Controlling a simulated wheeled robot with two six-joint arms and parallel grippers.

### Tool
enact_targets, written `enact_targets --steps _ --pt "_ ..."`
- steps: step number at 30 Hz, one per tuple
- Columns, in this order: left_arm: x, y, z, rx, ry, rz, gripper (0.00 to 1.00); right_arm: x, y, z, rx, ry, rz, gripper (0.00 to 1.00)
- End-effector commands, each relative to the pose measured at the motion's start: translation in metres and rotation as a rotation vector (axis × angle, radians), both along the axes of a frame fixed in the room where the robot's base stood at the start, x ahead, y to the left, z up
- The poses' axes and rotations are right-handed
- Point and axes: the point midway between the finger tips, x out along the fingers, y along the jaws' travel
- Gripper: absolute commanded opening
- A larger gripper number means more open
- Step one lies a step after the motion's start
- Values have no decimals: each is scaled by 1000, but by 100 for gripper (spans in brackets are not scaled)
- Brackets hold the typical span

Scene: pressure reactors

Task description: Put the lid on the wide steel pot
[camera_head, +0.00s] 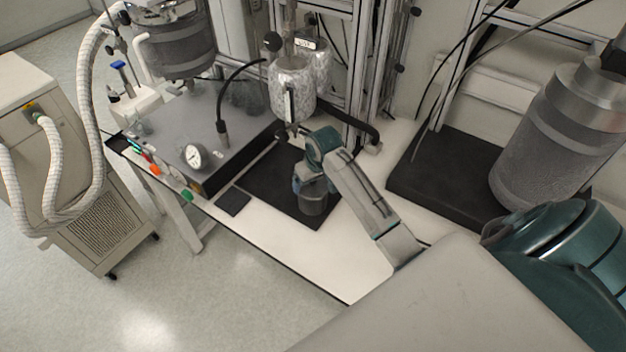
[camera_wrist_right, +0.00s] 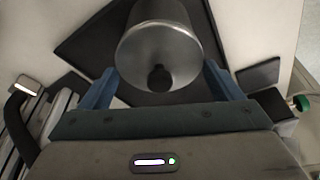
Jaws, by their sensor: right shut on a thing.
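A grey steel pot (camera_head: 314,203) stands on the black mat under my right gripper (camera_head: 310,180) in the head view. In the right wrist view, a round steel lid (camera_wrist_right: 150,42) with a black knob (camera_wrist_right: 160,78) faces the camera. The steel side of the pot (camera_wrist_right: 157,10) shows beyond its rim. The blue fingers of my right gripper (camera_wrist_right: 161,90) are on either side of the lid, and the gripper is shut on it. The lid lines up with the pot, but I cannot tell whether it touches the pot's rim all around. My left gripper is not in view.
A silvery wrapped vessel (camera_head: 292,88) hangs on a stand just behind the black mat (camera_head: 262,180). A grey platform with a gauge (camera_head: 195,157) stands to the left. A small dark pad (camera_head: 233,202) lies nearby. The white table front (camera_head: 300,255) is clear.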

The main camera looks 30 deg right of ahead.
Motion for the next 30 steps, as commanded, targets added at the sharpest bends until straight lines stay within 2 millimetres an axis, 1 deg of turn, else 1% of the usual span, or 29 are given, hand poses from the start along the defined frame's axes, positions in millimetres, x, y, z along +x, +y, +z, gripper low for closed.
enact_targets --steps 11,12,14,25,30 --pt "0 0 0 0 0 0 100 0 0 0 0 0 0 63" --pt "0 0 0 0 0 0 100 0 0 0 0 0 0 90" --pt "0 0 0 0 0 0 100 0 0 0 0 0 0 100" --pt "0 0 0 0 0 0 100 0 0 0 0 0 0 100" --pt "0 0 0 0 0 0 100 1 0 9 0 -2 0 100"
